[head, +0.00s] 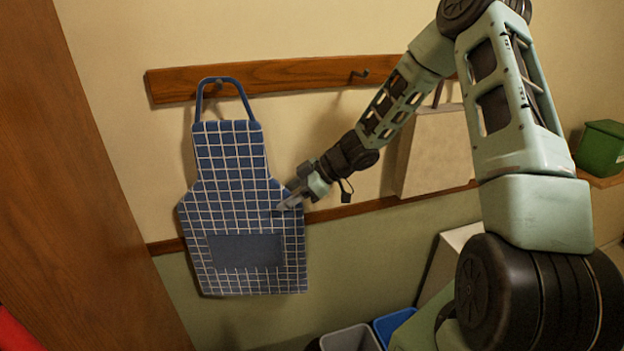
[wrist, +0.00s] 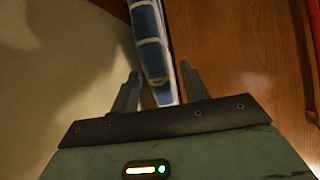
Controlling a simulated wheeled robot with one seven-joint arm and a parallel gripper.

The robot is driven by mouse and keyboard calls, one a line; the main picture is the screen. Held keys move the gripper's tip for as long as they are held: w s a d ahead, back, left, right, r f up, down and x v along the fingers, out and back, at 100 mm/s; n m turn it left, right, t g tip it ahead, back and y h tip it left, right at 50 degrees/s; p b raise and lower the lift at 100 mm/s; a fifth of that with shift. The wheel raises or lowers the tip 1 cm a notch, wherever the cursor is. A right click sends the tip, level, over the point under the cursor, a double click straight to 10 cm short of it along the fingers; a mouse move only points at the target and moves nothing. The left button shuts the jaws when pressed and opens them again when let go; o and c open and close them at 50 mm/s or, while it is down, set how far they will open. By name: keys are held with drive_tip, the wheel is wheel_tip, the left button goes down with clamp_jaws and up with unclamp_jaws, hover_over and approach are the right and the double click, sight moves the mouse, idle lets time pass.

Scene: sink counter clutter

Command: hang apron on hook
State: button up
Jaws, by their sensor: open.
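The blue apron with a white grid (head: 240,195) hangs by its neck loop from a hook (head: 219,84) at the left of the wooden rail. Its plain blue pocket is near the bottom. My gripper (head: 284,204) is at the apron's right edge, at about mid-height. In the wrist view the gripper (wrist: 160,88) has its two fingers apart, with the apron's edge (wrist: 150,45) between or just beyond them. I cannot tell whether the fingers touch the cloth.
The wooden rail (head: 280,76) has another hook (head: 358,76), which is bare. A pale bag (head: 435,150) hangs right of my forearm. A brown wooden panel (head: 75,200) stands at the left. Grey (head: 350,339) and blue (head: 393,324) bins are below; a green box (head: 601,148) is at right.

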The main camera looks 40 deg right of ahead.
drive_tip(key=b+v, duration=0.3)
drive_tip(key=v, duration=1.3)
drive_tip(key=shift+s+d+r, duration=0.15)
drive_tip(key=shift+d+r, duration=0.05)
drive_tip(key=shift+a, duration=0.1)
drive_tip(key=w+a+r+m+t+h, duration=0.1)
drive_tip(key=w+a+m+t+h, duration=0.25)
drive_tip(key=w, duration=0.25)
drive_tip(key=s+a+f+m+g+h, duration=0.3)
drive_tip(key=s+a+m, duration=0.1)
drive_tip(key=s, duration=0.5)
drive_tip(key=s+a+f+m+g+h, duration=0.2)
drive_tip(key=s+a+m+g+h, duration=0.15)
drive_tip(key=s, duration=0.55)
drive_tip(key=s+a+f+n+g+b, duration=0.1)
drive_tip(key=s+a+f+n+b, duration=0.2)
drive_tip(key=a, duration=0.6)
drive_tip(key=s+a+f+n+g+y+b, duration=0.1)
drive_tip(key=s+a+f+n+b, duration=0.3)
drive_tip(key=s+a+b, duration=0.3)
drive_tip(key=s+a+f, duration=0.1)
drive_tip(key=s+a, duration=0.2)
drive_tip(key=shift+f+g+y, duration=0.2)
drive_tip(key=shift+g+y, duration=0.1)
drive_tip(key=shift+g, duration=0.1)
drive_tip(key=shift+a, duration=0.1)
